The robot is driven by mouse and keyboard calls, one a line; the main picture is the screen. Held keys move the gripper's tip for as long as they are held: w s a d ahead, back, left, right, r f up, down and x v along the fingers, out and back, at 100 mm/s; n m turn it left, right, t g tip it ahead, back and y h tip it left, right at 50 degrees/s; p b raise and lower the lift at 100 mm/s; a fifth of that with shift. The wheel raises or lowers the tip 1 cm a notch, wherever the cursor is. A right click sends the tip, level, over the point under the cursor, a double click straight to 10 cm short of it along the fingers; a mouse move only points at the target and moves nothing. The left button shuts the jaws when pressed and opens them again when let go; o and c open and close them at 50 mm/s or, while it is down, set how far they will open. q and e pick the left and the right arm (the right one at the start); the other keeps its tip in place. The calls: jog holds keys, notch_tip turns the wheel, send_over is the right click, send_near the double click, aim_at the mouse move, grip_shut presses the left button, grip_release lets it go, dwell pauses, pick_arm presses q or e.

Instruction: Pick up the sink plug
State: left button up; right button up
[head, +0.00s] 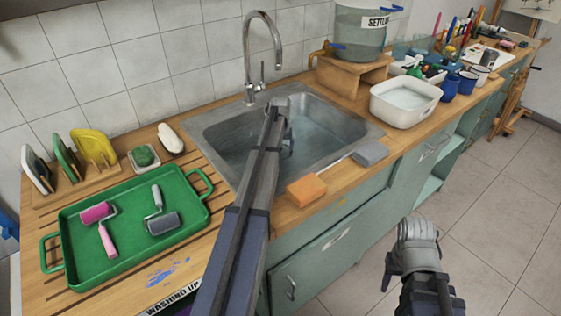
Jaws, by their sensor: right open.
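The sink (225,128) is a steel basin set in the wooden counter, with what looks like water in it. I cannot make out the sink plug; my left arm covers part of the basin. My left gripper (288,145) is down inside the sink, mostly hidden behind its own wrist, so its fingers and anything between them cannot be told. My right gripper (418,235) is open and empty, in front of the cabinets at the lower right, well apart from the sink.
A curved tap (262,45) stands behind the sink. An orange sponge (306,190) and a grey block (370,153) lie on its front edge. A green tray (125,258) with two rollers is at left. A white basin (405,108) and blue mugs (467,82) stand at right.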

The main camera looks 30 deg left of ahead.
aim_at(281, 158)
pick_arm(q)
jog(key=shift+r, duration=0.15)
jog(key=shift+r+p, duration=0.75)
jog(key=shift+p, duration=0.15)
notch_tip(281, 158, up, 6)
jog(key=p, duration=0.6)
jog(key=shift+s+d+f+b, duration=0.2)
jog(key=shift+s+d, duration=0.15)
jog(key=shift+s, duration=0.25)
jog(key=shift+s+d+f+b, duration=0.2)
jog(key=shift+s+d, duration=0.15)
jog(key=shift+s, duration=0.25)
jog(key=s+d, duration=0.8)
jog(key=s, duration=0.4)
jog(key=shift+s+d, duration=0.3)
